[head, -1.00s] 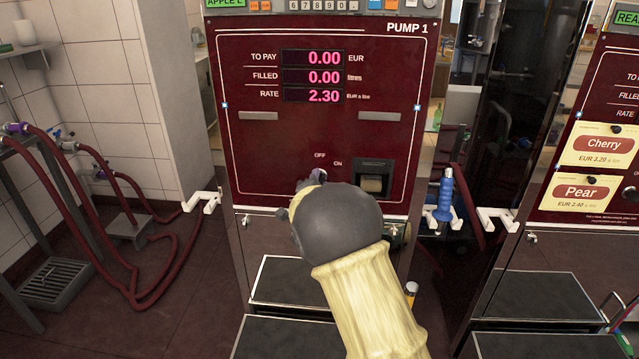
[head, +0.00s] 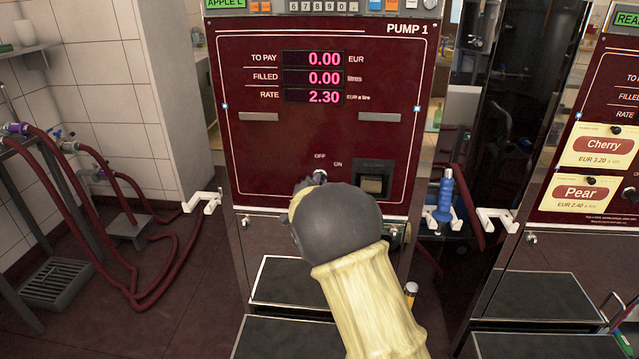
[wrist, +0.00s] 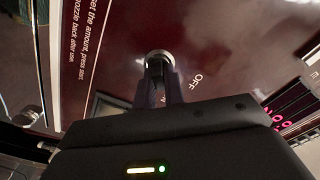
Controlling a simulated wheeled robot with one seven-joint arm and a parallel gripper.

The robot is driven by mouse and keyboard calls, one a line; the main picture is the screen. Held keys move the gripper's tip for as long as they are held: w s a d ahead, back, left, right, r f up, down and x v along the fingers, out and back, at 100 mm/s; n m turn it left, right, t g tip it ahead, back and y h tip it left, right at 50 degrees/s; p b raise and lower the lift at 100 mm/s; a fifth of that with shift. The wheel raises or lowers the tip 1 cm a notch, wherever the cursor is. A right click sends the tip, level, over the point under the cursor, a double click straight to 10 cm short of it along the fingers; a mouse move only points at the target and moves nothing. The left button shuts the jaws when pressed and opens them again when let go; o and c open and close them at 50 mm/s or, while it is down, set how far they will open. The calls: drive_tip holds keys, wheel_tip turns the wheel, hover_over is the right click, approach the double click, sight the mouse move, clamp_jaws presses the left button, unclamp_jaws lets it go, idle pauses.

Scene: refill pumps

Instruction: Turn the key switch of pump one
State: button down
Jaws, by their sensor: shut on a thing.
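The dark red panel of pump one (head: 262,150) faces me in the head view, with its display lit and OFF and ON labels low on it. The key switch (head: 320,174) shows only as a small metal rim by the labels, mostly behind my arm. In the wrist view the switch's round metal collar (wrist: 159,58) lies right at the tips of my gripper (wrist: 158,80). The fingers are close together, shut on the key of the switch. The key itself is largely hidden between the fingers, so its exact angle is unclear.
A receipt slot (head: 373,180) sits right of the switch. A white nozzle holder (head: 203,201) juts out at the pump's left. A blue nozzle (head: 445,195) hangs at its right. A second pump with a Cherry card (head: 603,146) stands further right.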

drive_tip(key=n+p, duration=0.1)
drive_tip(key=n, duration=0.4)
drive_tip(key=shift+a, duration=0.1)
drive_tip(key=shift+a+n+p, duration=0.1)
drive_tip(key=shift+n+p, duration=0.85)
drive_tip(key=shift+n, duration=1.45)
drive_tip(key=c, duration=1.5)
unclamp_jaws()
drive_tip(key=s, duration=1.7)
drive_tip(key=shift+s+a, duration=0.25)
drive_tip(key=shift+a, duration=0.05)
